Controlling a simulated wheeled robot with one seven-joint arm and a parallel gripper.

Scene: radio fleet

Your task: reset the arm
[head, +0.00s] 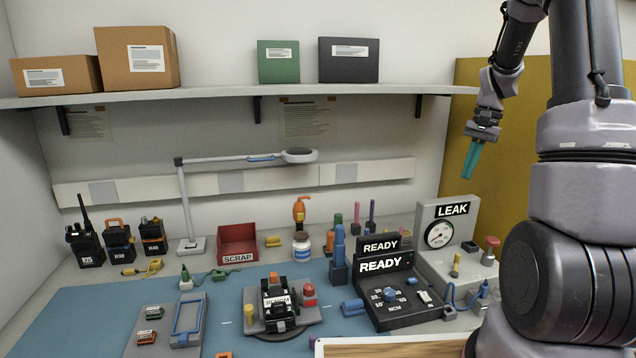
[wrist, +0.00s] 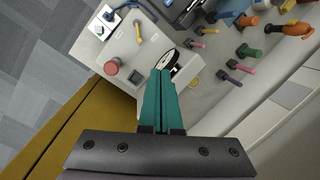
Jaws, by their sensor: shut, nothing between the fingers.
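My gripper (head: 472,158) hangs in the upper right of the head view, in front of the yellow panel and above the leak tester (head: 448,236). Its two teal fingers are shut together with nothing between them. In the wrist view the closed fingers (wrist: 160,76) point down toward the bench, and their tips overlap the leak tester's round dial (wrist: 170,60) in the picture. The fingers look well clear of the bench. My arm fills the right side of the head view.
A shelf (head: 230,92) with several boxes runs along the wall. The blue mat (head: 75,318) holds a radio in a fixture (head: 280,305) and a READY unit (head: 390,292). A red SCRAP bin (head: 238,241), a lamp (head: 182,205) and several radios (head: 87,248) stand behind.

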